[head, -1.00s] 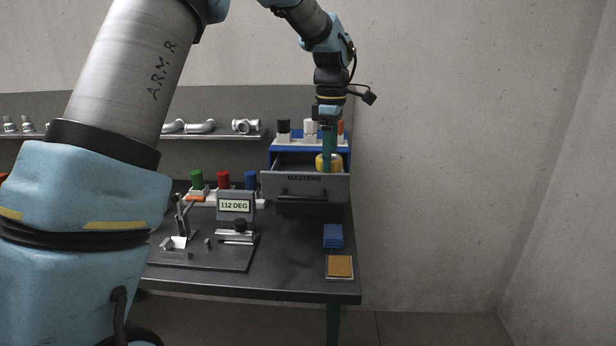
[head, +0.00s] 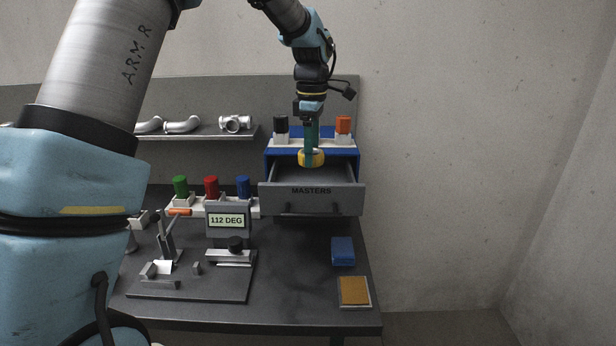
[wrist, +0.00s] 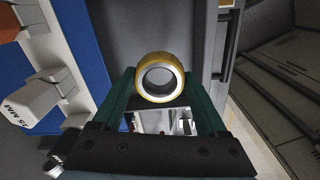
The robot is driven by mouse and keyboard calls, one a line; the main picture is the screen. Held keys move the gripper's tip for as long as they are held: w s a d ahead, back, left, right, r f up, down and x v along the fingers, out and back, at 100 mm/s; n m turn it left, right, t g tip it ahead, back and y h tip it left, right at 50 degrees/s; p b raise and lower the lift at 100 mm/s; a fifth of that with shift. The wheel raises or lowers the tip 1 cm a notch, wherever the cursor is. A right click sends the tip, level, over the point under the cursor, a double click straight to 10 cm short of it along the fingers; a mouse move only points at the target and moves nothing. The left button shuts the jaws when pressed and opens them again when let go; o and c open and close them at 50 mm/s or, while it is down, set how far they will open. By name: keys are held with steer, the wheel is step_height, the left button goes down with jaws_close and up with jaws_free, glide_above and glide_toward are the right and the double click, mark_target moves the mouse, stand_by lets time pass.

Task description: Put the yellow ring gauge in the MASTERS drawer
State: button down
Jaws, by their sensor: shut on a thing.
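The yellow ring gauge (head: 312,158) is held between the green fingers of my gripper (head: 311,150). In the wrist view the ring (wrist: 160,76) shows a yellow outside and a bright metal bore, between the two fingertips (wrist: 158,88). The MASTERS drawer (head: 311,200) is pulled open from the blue cabinet (head: 269,163). The ring appears over the open drawer, towards its back, in the head view. Its exact height above the drawer floor is hard to tell.
Black (head: 281,128) and orange (head: 343,127) knobbed gauges stand on the cabinet top near my gripper. A "112 DEG" display (head: 228,219), a blue block (head: 343,251) and a tan-topped tray (head: 354,291) are on the bench. Wall space to the right is free.

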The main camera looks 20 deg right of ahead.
steer(key=shift+f+p, duration=1.15)
steer(key=shift+f, duration=2.85)
jaws_free()
steer(key=shift+f, duration=0.15)
step_height(320, 180, up, 12)
steer(key=b, duration=0.3)
steer(key=a+f+m, duration=0.2)
steer(key=a+m, duration=0.1)
steer(key=a, duration=0.7)
steer(key=a+f+m, duration=0.3)
steer(key=a, duration=0.7)
steer(key=s+a+f+m, duration=0.2)
steer(key=s+a, duration=0.3)
steer(key=a, duration=0.3)
steer(key=s+a+f+m+t, duration=0.1)
steer(key=s+a+f+m, duration=0.2)
steer(key=a, duration=0.5)
steer(key=s+m, duration=0.1)
steer(key=s, duration=0.1)
steer(key=shift+s+a+f+t, duration=0.2)
steer(key=shift+s+a+t, duration=0.05)
steer(key=shift+s+t, duration=0.1)
